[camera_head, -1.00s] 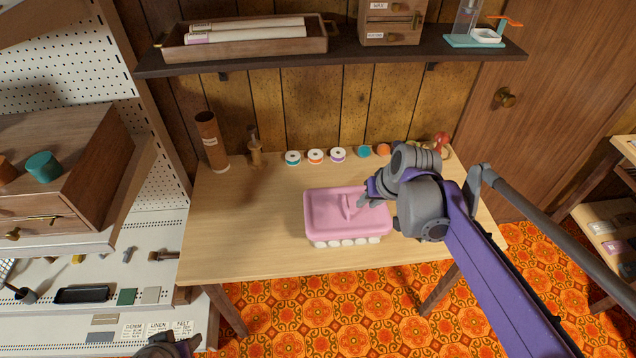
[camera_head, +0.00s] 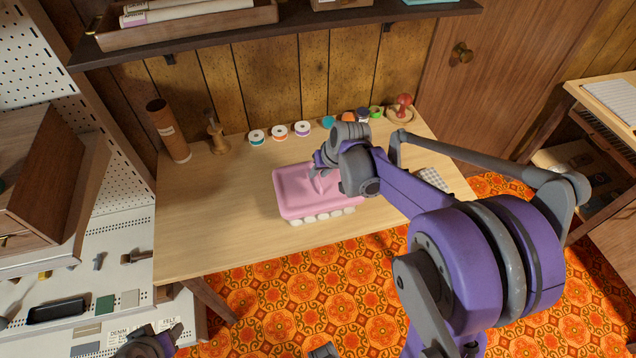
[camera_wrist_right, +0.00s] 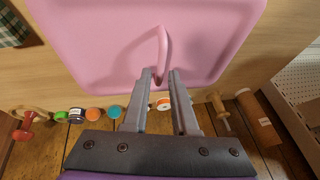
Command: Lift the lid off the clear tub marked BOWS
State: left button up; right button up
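The tub on the table (camera_head: 190,240) has a pink lid (camera_head: 292,200) with a raised bar handle; the lid also fills the top of the right wrist view (camera_wrist_right: 90,35). White lumps show along the tub's front (camera_head: 318,217) below the lid. I can read no BOWS marking. My right gripper (camera_head: 324,170) is at the lid's handle. In the right wrist view its two fingers (camera_wrist_right: 160,75) are apart, one on each side of the handle (camera_wrist_right: 162,45), with gaps visible. My left gripper (camera_head: 150,345) is mostly cut off at the bottom edge.
Several thread spools (camera_head: 280,132) line the back of the table. A brown tube (camera_head: 167,130) and a wooden stand (camera_head: 216,135) are at back left. A red-knobbed object (camera_head: 403,105) is at back right. A checked cloth (camera_head: 432,178) lies at right. A shelf (camera_head: 330,20) overhangs the back.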

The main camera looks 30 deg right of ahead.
jog(key=shift+w+f, duration=0.25)
jog(key=shift+f, duration=0.25)
grip_shut()
